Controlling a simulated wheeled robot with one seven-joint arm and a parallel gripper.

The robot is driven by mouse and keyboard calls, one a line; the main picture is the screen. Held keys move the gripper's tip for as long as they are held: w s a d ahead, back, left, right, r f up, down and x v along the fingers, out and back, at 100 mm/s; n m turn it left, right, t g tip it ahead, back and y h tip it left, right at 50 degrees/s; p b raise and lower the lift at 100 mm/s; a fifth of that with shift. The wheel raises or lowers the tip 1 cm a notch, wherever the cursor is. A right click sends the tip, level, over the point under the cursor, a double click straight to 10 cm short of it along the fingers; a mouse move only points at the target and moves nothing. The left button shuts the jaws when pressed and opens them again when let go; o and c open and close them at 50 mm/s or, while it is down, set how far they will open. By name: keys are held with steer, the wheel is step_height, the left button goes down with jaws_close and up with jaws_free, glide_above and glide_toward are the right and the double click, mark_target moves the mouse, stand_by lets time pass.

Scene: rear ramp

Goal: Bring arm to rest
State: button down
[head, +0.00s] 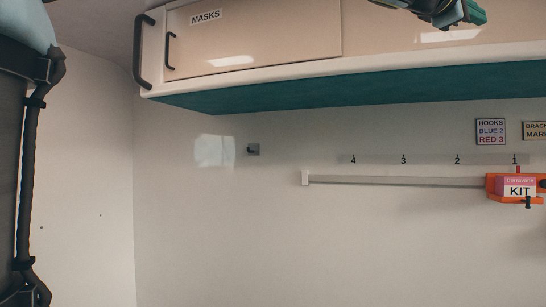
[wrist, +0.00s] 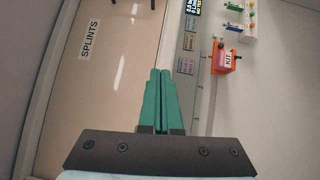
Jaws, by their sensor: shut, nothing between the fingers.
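My gripper (head: 477,14) shows at the top right edge of the head view, in front of the overhead cabinet, with its green fingertips partly cut off by the frame. In the wrist view its two green fingers (wrist: 160,74) lie side by side, closed and empty. They point toward the cabinet and wall, and nothing touches the tips that I can see. Most of the arm is out of view.
An overhead cabinet (head: 270,40) with a MASKS label spans the top. An orange kit (head: 496,187) hangs at mark 1 on the wall rail (head: 400,181). A SPLINTS label (wrist: 90,40) and coloured hooks (wrist: 235,27) show in the wrist view. The wall below the rail is clear.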

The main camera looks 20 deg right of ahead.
steer(key=w+a+f+m+t+y, duration=0.1)
steer(key=w+a+f+y, duration=0.2)
steer(key=w+a+f, duration=0.5)
steer(key=w+a+f+t+y, duration=0.1)
steer(key=w+a+f+y, duration=0.3)
steer(key=w+f, duration=0.9)
steer(key=w+a+f+m+t+y, duration=0.1)
steer(key=w+a+f+t+y, duration=0.15)
steer(key=w+a+f, duration=0.75)
steer(key=s+a+f+g+y, duration=0.1)
steer(key=a+f+g+y, duration=0.35)
steer(key=a+f, duration=1.3)
steer(key=s+a+f+m+y, duration=0.1)
steer(key=s+a+f+y, duration=0.1)
steer(key=s+a+f, duration=0.3)
steer(key=s+a+f+g+y, duration=0.1)
steer(key=s+a+f, duration=0.4)
steer(key=a, duration=0.5)
steer(key=shift+s+f+m+g+y, duration=0.2)
steer(key=shift+f+m+g+y, duration=0.15)
steer(key=shift+f+y, duration=0.45)
